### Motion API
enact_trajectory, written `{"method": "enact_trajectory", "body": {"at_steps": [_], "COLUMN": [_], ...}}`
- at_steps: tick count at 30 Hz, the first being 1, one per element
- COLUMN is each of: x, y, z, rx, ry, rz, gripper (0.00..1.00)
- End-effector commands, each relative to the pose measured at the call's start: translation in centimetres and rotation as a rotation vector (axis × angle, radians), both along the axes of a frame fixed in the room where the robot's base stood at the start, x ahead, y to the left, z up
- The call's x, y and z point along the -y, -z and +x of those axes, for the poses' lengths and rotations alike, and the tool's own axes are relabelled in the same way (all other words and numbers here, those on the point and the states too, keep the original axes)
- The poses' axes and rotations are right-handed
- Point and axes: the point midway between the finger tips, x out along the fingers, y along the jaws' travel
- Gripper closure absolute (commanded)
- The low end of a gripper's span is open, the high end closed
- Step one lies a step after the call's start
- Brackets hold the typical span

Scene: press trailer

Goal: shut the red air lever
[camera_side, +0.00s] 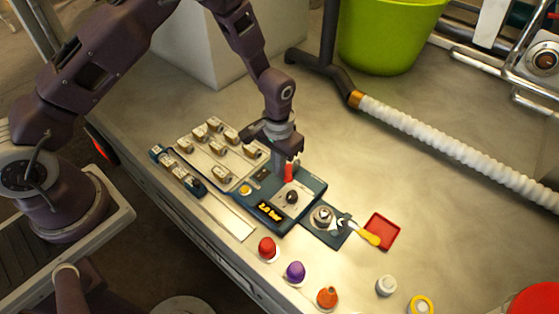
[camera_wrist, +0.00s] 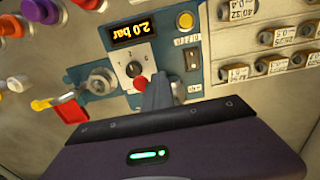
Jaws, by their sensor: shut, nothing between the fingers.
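The red air lever (camera_side: 288,173) stands on the blue control panel (camera_side: 313,186), beside the black dial. In the wrist view its rounded red end (camera_wrist: 140,82) shows just left of my fingers. My gripper (camera_side: 290,156) is shut and empty, pointing down right at the lever. In the wrist view the gripper (camera_wrist: 156,80) looks shut too, its fingers covering part of the panel behind the lever. I cannot tell whether the fingers touch the lever. The display (camera_wrist: 134,32) reads 2.0 bar, upside down in the wrist view.
Labelled weights or blocks (camera_side: 215,125) stand on a rack left of the panel. Coloured knobs, such as a purple one (camera_side: 294,271), line the front. A white hose (camera_side: 440,138) runs behind.

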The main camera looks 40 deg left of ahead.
Motion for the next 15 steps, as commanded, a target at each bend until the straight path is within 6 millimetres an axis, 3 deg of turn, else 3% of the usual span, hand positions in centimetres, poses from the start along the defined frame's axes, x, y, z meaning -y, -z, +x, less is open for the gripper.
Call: {"method": "enact_trajectory", "body": {"at_steps": [15], "x": [1.39], "y": [0.01], "z": [0.63], "rx": [0.001], "ry": [0.001], "rz": [0.0], "gripper": [1.0]}}
